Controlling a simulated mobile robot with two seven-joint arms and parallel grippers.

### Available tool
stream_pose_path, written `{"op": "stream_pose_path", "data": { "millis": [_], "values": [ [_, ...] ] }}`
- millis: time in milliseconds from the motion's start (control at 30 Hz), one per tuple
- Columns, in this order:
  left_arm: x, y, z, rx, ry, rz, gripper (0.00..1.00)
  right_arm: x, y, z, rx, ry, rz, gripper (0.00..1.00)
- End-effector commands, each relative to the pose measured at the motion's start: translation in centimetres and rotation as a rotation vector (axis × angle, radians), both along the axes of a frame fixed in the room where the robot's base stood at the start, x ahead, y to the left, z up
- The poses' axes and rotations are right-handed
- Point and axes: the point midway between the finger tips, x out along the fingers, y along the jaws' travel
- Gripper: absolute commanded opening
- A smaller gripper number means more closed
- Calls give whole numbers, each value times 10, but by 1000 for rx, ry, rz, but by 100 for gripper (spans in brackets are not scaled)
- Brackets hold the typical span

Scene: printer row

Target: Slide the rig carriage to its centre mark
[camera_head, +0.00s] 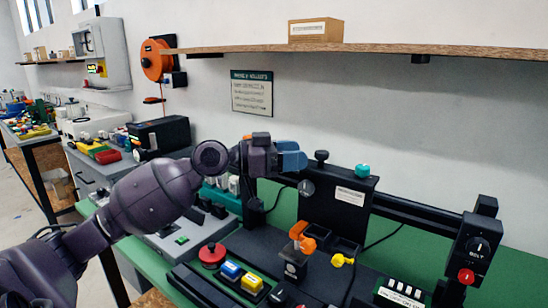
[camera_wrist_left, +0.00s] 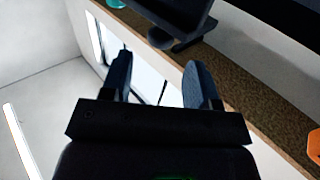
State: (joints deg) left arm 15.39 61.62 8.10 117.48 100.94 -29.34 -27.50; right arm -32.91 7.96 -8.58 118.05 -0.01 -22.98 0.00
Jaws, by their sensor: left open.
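The rig is a black bench unit with a horizontal rail (camera_head: 420,212) along its back. A tall black block (camera_head: 335,205) with a white label stands at the rail's left part and looks like the carriage. A black knob (camera_head: 321,156) and a teal knob (camera_head: 362,170) sit at its top. I cannot make out a centre mark. My left gripper (camera_head: 296,159) is open and empty, left of the black knob, with a small gap apparent. In the left wrist view its two blue fingers (camera_wrist_left: 160,85) are apart, with a black knob (camera_wrist_left: 160,38) beyond them. My right gripper is not in view.
An end post with a dial and red button (camera_head: 466,276) closes the rail's right end. An orange-handled part (camera_head: 303,238), a yellow knob (camera_head: 340,260) and a red button (camera_head: 212,254) stand in front. A wooden shelf (camera_head: 400,51) overhangs the back wall. The rail's middle looks clear.

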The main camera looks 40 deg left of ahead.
Motion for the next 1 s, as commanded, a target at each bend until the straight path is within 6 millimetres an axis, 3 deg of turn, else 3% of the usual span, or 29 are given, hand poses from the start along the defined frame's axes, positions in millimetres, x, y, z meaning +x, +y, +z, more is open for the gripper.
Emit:
{"op": "stream_pose_path", "data": {
  "millis": [400,1000],
  "values": [
    [-32,28,0,-1,1,-1,55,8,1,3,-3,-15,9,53],
    [-33,29,0,-1,-1,0,55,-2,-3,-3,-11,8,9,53]
  ]
}}
